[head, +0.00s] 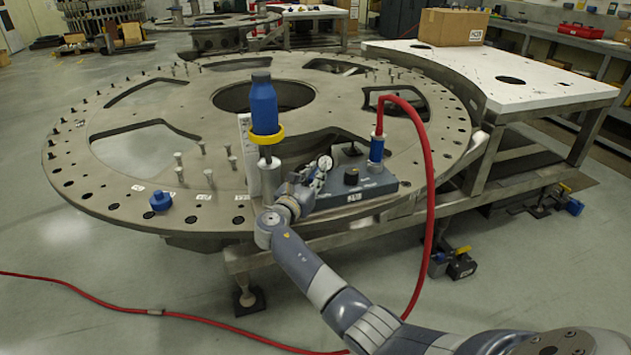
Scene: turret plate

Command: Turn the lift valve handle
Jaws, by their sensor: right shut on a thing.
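A grey control box (365,192) sits on the near edge of the turret plate (215,200). It carries a black knob (351,177) and a round gauge (325,163). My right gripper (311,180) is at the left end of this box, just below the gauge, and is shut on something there. That fits the lift valve handle, but the fingers and wrist hide it, so its shape and angle cannot be told. My left gripper is not in view.
A blue cylinder with a yellow ring (264,108) stands upright just left of my gripper. A red hose (431,190) arches from a blue fitting (377,147) on the box to the floor. A white side table (500,75) adjoins at right.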

